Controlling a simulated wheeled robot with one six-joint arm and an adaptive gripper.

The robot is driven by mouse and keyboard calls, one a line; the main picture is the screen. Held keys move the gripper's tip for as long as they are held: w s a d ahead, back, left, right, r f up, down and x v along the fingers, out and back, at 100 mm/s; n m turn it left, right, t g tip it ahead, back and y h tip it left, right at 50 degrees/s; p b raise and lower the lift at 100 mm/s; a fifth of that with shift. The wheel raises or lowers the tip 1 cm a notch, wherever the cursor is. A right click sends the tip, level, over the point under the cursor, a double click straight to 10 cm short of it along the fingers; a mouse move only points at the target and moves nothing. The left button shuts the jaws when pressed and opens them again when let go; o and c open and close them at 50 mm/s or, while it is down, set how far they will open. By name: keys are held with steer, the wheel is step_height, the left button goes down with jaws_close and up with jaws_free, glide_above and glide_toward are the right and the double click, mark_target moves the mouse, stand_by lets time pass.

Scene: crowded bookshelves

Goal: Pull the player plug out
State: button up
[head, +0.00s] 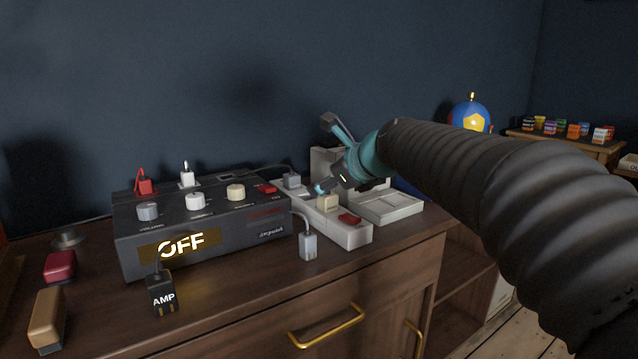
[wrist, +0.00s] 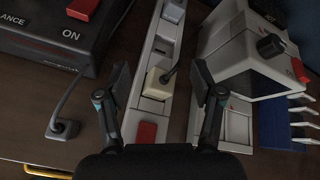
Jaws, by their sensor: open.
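A blue-grey plug (head: 292,181) sits farther back in the strip. My gripper (wrist: 162,78) is open, its fingers on either side of the cream plug in the wrist view and apart from it. In the head view my gripper (head: 328,156) is above the strip.
The dark amp box (head: 200,235), with an OFF sign, stands left of the strip. The strip has a red switch (head: 349,218). A grey-white device (wrist: 245,52) stands close on the right. A loose AMP plug (head: 162,296) and a grey plug (head: 308,246) are near the front edge.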

mark_target(293, 173)
steer(key=w+m, duration=0.1)
steer(key=w, duration=0.1)
steer(key=w+a+m, duration=0.1)
steer(key=w+m, duration=0.1)
steer(key=w+a+m+t+b, duration=0.1)
steer(key=w, duration=0.1)
steer(key=shift+w+a+r+m+y, duration=0.1)
steer(key=shift+w+m+y, duration=0.05)
steer(key=shift+m+y, duration=0.25)
steer(key=x, duration=1.3)
steer(key=shift+w+a+b, duration=0.25)
steer(key=shift+b, duration=0.15)
steer(key=shift+r, duration=0.1)
steer(key=c, duration=1.3)
